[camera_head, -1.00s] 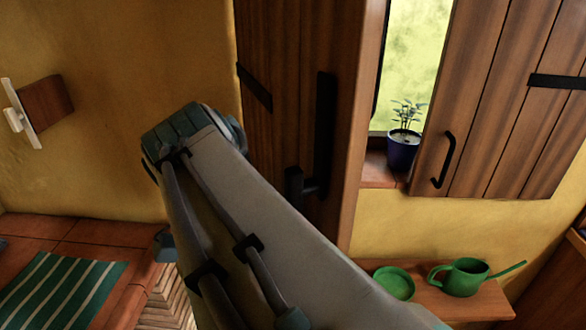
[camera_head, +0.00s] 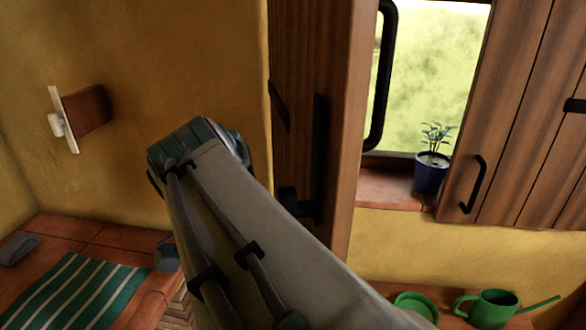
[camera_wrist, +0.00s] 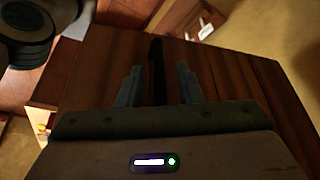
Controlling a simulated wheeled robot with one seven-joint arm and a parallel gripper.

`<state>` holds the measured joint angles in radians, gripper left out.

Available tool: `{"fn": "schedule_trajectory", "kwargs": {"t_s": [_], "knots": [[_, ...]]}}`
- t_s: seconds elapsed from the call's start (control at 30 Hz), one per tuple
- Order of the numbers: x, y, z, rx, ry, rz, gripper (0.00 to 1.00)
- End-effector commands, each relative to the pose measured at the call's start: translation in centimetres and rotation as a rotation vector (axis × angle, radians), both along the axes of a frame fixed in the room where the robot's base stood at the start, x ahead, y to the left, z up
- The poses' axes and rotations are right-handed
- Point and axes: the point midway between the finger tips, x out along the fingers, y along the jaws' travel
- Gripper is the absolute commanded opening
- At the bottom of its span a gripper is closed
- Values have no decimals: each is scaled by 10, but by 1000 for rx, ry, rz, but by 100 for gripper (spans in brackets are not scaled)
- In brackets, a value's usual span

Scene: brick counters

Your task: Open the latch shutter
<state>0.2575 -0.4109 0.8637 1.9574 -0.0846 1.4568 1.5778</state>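The left wooden shutter (camera_head: 345,110) stands swung out from the window, showing its outer face at a steep angle. A dark latch bar (camera_head: 320,150) runs upright on that face, and a black curved handle (camera_head: 387,75) shows past its right edge. The right shutter (camera_head: 530,120) has its own black handle (camera_head: 473,185). In the wrist view my gripper (camera_wrist: 158,80) has its two grey fingers apart in front of brown boards (camera_wrist: 225,80). A dark upright bar (camera_wrist: 155,65) shows between the fingers; I cannot tell whether they touch it. My arm hides the gripper in the head view.
A potted plant (camera_head: 432,172) stands on the window sill (camera_head: 392,185). A green watering can (camera_head: 492,306) and green dish (camera_head: 416,306) are below at right. A striped green cloth (camera_head: 75,292) lies at lower left, and a wall fixture (camera_head: 80,112) is on the left wall.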

Motion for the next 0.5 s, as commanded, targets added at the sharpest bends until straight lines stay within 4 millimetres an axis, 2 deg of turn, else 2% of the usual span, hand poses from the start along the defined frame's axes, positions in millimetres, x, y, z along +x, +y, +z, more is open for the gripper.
{"fn": "schedule_trajectory", "kwargs": {"t_s": [0.17, 0.27, 0.5], "knots": [[0, 1, 2, 0, -1, 0, 33], [-2, 4, 9, 1, -2, 1, 33], [-11, 19, 54, 2, -4, 3, 33]]}}
